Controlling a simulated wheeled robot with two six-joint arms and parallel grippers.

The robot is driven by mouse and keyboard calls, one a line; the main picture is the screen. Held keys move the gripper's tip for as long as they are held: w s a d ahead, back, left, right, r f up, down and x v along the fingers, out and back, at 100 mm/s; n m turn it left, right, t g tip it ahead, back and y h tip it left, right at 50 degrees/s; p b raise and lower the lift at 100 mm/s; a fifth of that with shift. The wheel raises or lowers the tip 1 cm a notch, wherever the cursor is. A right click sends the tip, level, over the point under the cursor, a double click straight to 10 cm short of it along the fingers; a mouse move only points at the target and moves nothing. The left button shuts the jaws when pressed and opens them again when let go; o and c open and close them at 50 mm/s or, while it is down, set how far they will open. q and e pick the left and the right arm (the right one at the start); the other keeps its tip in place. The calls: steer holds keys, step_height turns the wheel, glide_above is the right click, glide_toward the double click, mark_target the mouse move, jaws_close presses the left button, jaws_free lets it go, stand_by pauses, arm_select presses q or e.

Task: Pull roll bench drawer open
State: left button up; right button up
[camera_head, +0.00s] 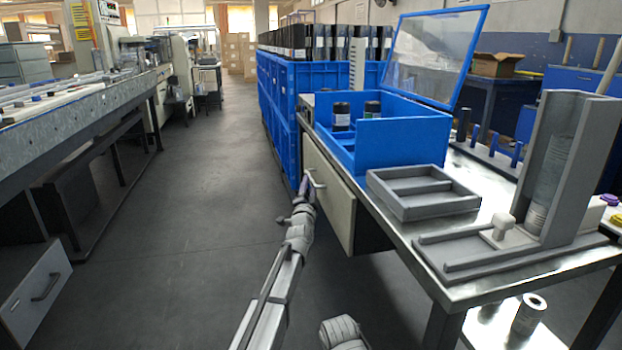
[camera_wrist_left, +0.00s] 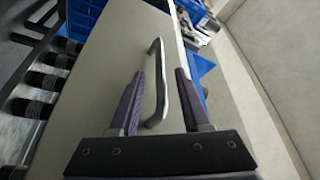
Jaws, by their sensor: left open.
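The roll bench drawer (camera_head: 328,195) has a cream front under the left end of the metal bench. Its curved metal handle (camera_head: 314,179) sits high on that front. In the left wrist view the drawer front (camera_wrist_left: 110,75) fills the middle and the handle (camera_wrist_left: 160,85) stands between my two fingers. My left gripper (camera_head: 305,186) is open at the handle, one finger on each side of it; I cannot tell whether either touches. The drawer appears shut or nearly so. Only a grey part of my right arm (camera_head: 343,333) shows at the bottom; its gripper is out of view.
On the bench (camera_head: 440,283) stand a blue box (camera_head: 408,148) with a raised clear lid, a grey divided tray (camera_head: 422,192) and a tall grey holder (camera_head: 566,165). Blue crates (camera_head: 283,95) stand behind. The floor (camera_head: 185,200) left of the drawer is clear.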

mark_target(311, 177)
arm_select(q)
steer(key=x, duration=0.4)
steer(key=shift+w+p, duration=0.35)
steer(key=shift+s, duration=0.1)
jaws_close()
stand_by(1.0)
